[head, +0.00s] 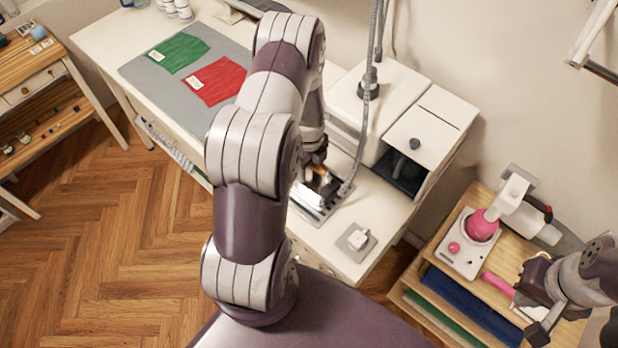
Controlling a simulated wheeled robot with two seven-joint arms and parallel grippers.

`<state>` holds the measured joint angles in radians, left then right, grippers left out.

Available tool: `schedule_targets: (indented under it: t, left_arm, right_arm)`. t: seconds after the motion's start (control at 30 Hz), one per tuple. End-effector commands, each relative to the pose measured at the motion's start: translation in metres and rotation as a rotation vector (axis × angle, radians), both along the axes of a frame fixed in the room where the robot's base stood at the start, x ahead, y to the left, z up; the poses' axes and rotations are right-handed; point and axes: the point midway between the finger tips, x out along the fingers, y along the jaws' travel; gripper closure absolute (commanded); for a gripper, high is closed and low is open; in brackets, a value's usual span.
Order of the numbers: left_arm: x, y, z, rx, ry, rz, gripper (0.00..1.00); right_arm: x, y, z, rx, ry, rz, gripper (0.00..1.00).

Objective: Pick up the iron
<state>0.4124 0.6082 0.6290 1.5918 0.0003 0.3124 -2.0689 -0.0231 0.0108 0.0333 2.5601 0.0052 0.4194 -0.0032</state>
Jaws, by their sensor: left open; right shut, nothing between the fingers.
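The iron (309,193), with a bright metal body and a brownish handle, sits on a dark slotted metal rest (334,207) on the white table. A grey hose rises from beside it. My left gripper (316,168) is open, reaching down right at the iron's handle; my own arm hides much of it, so I cannot tell whether the fingers touch the handle.
Green cloth (178,53) and red cloth (215,81) lie on a grey mat (145,73). A white cabinet (432,128) stands right of the iron, a small white item (357,240) in front. A pink-and-white machine (470,238) stands on the wooden stand (430,262). Wooden floor is free at left.

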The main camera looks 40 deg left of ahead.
Motion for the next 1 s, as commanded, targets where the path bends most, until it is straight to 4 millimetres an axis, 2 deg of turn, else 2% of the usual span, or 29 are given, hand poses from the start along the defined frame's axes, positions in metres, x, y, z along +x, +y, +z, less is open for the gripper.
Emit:
schedule_targets:
  t: [0.23,0.27,0.3,0.43,1.0]
  left_arm:
    - [0.0,0.0,-0.0003,0.0,0.0,0.0,0.42]
    - [0.0,0.0,-0.0003,0.0,0.0,0.0,0.45]
    - [0.0,0.0,-0.0003,0.0,0.0,0.0,0.58]
    - [-0.0001,0.0,-0.0003,0.0,0.0,0.0,1.0]
    - [-0.0001,-0.0001,-0.0004,0.0,0.0,0.0,1.0]
  right_arm:
    - [0.0,0.0,-0.0002,0.0,0.0,0.0,1.0]
    - [0.0,0.0,-0.0002,0.0,0.0,0.0,1.0]
    - [0.0,0.0,-0.0002,0.0,0.0,0.0,1.0]
    - [0.0,0.0,-0.0002,0.0,0.0,0.0,1.0]
    - [0.0,0.0,-0.0002,0.0,0.0,0.0,1.0]
